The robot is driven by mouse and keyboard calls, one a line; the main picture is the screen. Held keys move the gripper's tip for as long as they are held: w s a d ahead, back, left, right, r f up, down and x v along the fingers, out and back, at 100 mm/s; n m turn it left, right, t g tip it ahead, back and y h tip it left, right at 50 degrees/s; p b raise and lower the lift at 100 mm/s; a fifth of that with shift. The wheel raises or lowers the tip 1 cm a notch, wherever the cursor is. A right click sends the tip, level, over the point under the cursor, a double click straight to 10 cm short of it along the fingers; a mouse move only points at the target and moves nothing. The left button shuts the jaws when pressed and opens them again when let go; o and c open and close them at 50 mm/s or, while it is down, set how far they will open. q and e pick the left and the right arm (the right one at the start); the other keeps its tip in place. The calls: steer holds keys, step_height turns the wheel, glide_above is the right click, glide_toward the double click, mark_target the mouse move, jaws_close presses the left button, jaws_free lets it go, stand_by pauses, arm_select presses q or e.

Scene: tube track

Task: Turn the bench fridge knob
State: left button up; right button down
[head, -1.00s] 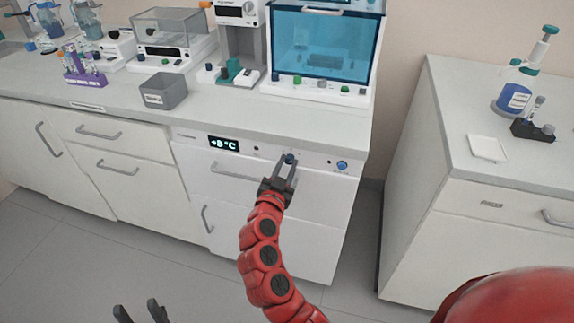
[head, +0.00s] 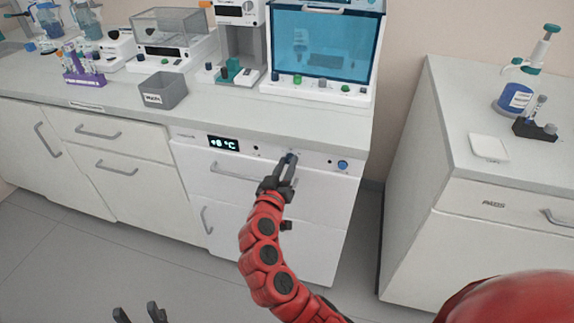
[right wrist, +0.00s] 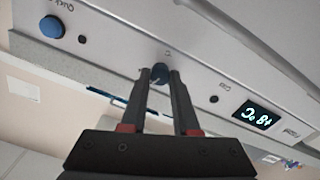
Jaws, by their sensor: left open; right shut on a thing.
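The bench fridge front (head: 220,163) is a white panel under the counter with a lit temperature display (head: 223,144). The dark blue knob (head: 291,158) sits on this panel, right of the display. My right gripper (head: 287,162) is shut on it, the fingers reaching up to the panel. In the right wrist view the knob (right wrist: 160,75) shows between the two fingertips (right wrist: 160,78), partly covered by them. The display (right wrist: 257,114) appears upside down there. My left gripper (head: 139,314) is open and empty at the bottom edge, away from the fridge.
A blue button (head: 342,165) sits further right on the panel; it also shows in the right wrist view (right wrist: 52,27). The counter above holds a grey bin (head: 163,91) and a blue-windowed cabinet (head: 322,45). Open floor separates the right-hand bench.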

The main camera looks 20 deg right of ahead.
steer(key=n+p, duration=0.1)
steer(key=n, duration=0.2)
steer(key=shift+r+n, duration=0.1)
steer(key=shift+n, duration=0.3)
steer(key=n+p, duration=0.1)
steer(key=n, duration=0.3)
steer(key=shift+a+n+p, duration=0.15)
steer(key=shift+n+p, duration=0.15)
steer(key=n+p, duration=0.2)
steer(key=n, duration=0.2)
steer(key=shift+n+p, duration=0.85)
steer(key=shift+n, duration=1.25)
steer(key=shift+f, duration=0.2)
steer(key=c, duration=0.7)
jaws_free()
steer(key=shift+o, duration=0.2)
